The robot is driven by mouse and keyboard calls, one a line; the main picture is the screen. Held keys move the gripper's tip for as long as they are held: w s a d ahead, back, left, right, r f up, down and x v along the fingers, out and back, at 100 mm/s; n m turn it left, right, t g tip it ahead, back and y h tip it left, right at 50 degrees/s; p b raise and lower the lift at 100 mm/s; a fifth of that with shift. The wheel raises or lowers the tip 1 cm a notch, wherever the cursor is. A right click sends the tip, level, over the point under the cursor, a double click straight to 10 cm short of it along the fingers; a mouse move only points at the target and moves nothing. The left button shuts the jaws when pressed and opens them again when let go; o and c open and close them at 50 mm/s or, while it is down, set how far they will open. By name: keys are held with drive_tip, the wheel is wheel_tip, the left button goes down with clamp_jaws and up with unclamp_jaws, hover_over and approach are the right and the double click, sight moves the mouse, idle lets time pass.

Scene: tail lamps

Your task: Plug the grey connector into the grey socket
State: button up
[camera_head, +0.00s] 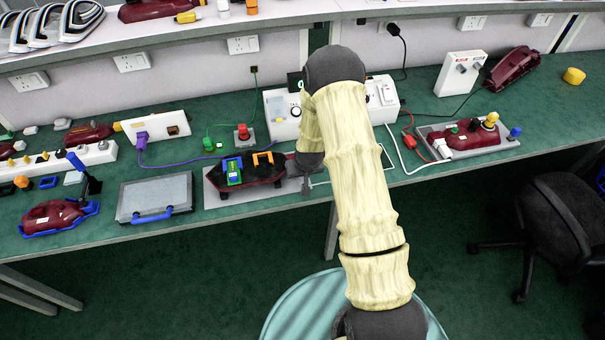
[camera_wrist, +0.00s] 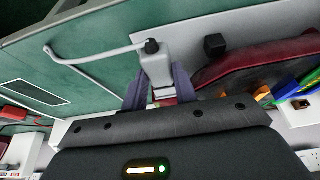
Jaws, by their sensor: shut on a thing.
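My gripper (camera_head: 303,182) is low over the bench at the right end of the plate with a dark red lamp (camera_head: 252,186), partly hidden by my arm. In the wrist view, the fingers of my gripper (camera_wrist: 158,90) are shut on a light grey connector (camera_wrist: 157,66) with a dark end. A pale cable (camera_wrist: 92,60) runs left from it. The dark red lamp (camera_wrist: 262,58) lies right of the fingers, beside a small dark block (camera_wrist: 214,44) on the grey plate (camera_wrist: 240,24). I cannot make out the grey socket, or whether the connector touches anything.
On the lamp stand a green and blue clip (camera_head: 233,172) and an orange clip (camera_head: 263,160). A grey case (camera_head: 155,198) lies to the left. A white power box (camera_head: 283,113) stands behind, partly covered by my arm. Another lamp on a plate (camera_head: 470,138) is at right.

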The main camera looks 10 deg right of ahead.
drive_tip(key=o, duration=1.1)
drive_tip(key=shift+c, duration=0.2)
drive_tip(key=shift+r, duration=0.15)
drive_tip(key=b+v, duration=0.2)
drive_tip(key=v, duration=1.5)
